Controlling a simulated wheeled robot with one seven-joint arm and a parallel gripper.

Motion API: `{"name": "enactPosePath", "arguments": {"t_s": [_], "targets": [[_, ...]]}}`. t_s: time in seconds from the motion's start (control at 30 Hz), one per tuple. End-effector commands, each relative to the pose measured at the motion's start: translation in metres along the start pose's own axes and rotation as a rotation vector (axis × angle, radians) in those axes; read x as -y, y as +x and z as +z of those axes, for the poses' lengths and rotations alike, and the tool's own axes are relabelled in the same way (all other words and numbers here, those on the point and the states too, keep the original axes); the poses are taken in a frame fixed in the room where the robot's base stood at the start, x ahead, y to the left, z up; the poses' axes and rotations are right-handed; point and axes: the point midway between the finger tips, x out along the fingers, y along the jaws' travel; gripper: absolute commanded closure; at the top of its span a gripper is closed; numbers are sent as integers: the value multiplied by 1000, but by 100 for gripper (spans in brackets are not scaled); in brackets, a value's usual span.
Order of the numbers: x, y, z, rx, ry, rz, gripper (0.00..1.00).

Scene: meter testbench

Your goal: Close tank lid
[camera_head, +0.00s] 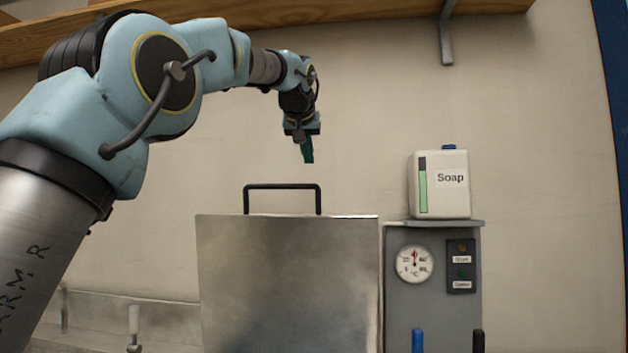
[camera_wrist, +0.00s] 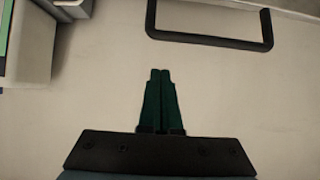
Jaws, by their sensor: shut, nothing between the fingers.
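The tank lid (camera_head: 290,285) is a flat metal panel that stands raised, facing me in the head view. A black bar handle (camera_head: 283,187) sits along its top edge. The handle also shows in the wrist view (camera_wrist: 210,39), near the top of the picture. My gripper (camera_head: 308,160) points down above the lid, a little above the handle and near its right end in the head view. Its green fingers (camera_wrist: 158,75) are together with nothing between them, and they are apart from the handle. The tank's opening is hidden behind the lid.
A wooden shelf (camera_head: 260,14) runs overhead with a metal bracket (camera_head: 446,35). The wall behind is bare.

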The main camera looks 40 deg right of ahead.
Motion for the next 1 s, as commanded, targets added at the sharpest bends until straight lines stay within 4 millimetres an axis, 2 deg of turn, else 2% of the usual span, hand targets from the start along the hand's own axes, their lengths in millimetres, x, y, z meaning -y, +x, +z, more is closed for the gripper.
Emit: {"name": "enactPosePath", "arguments": {"t_s": [0.1,0.27,0.73,1.0], "targets": [[-9,-4,-8,-14,2,9,100],[-9,11,-9,-12,2,8,100],[-9,94,-11,-12,1,8,100],[-10,78,10,-15,2,9,100]]}}
